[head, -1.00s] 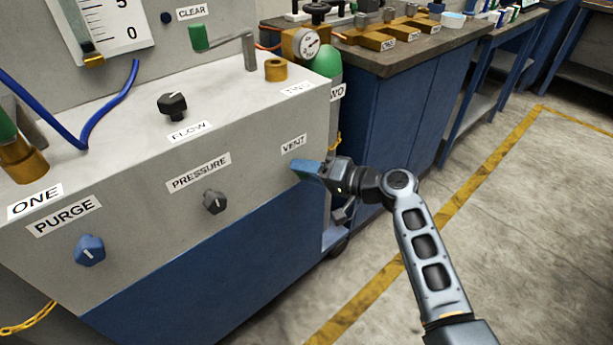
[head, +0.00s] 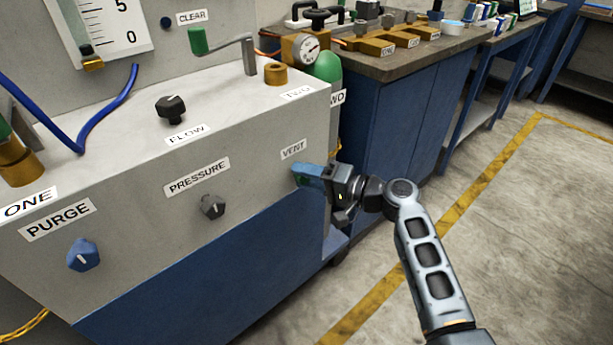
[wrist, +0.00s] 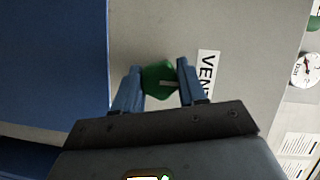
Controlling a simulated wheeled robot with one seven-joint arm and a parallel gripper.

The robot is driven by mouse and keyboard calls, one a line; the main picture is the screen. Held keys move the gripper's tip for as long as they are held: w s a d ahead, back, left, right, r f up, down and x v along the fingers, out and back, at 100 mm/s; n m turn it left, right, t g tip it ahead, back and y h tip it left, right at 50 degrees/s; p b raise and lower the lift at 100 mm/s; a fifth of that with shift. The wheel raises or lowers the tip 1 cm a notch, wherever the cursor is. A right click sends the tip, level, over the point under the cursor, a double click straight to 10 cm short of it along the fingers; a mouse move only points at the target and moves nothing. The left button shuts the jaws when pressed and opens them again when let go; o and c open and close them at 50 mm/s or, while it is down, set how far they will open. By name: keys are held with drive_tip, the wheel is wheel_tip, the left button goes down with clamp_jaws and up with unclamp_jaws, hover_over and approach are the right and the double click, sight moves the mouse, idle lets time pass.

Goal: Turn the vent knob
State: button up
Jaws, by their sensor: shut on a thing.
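The vent knob (wrist: 160,82) is green with a pale pointer line and sits on the grey front panel beside the VENT label (wrist: 206,72). The label also shows in the head view (head: 293,149), just above my gripper. My gripper (wrist: 158,88) has one blue finger on each side of the knob and is shut on it. In the head view my gripper (head: 306,174) reaches the panel's right end from the right, and its fingers mostly hide the knob.
The black PRESSURE knob (head: 213,206), blue PURGE knob (head: 83,255) and black FLOW knob (head: 171,108) are left of my gripper. A green-handled crank (head: 222,42) stands on top. A green-topped cylinder (head: 328,66) stands behind. The floor (head: 510,220) at right is clear.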

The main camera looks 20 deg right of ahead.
drive_tip(key=o, duration=0.7)
drive_tip(key=shift+w+d+r, duration=0.2)
drive_tip(key=shift+d+r, duration=0.05)
drive_tip(key=shift+r, duration=0.05)
drive_tip(key=o, duration=0.4)
drive_tip(key=shift+a+f, duration=0.1)
drive_tip(key=shift+f, duration=0.1)
drive_tip(key=shift+c, duration=0.2)
drive_tip(key=shift+s, duration=0.1)
drive_tip(key=v, duration=0.7)
drive_tip(key=shift+s+d+p, duration=0.25)
drive_tip(key=shift+s+p, duration=0.05)
drive_tip(key=shift+s, duration=0.05)
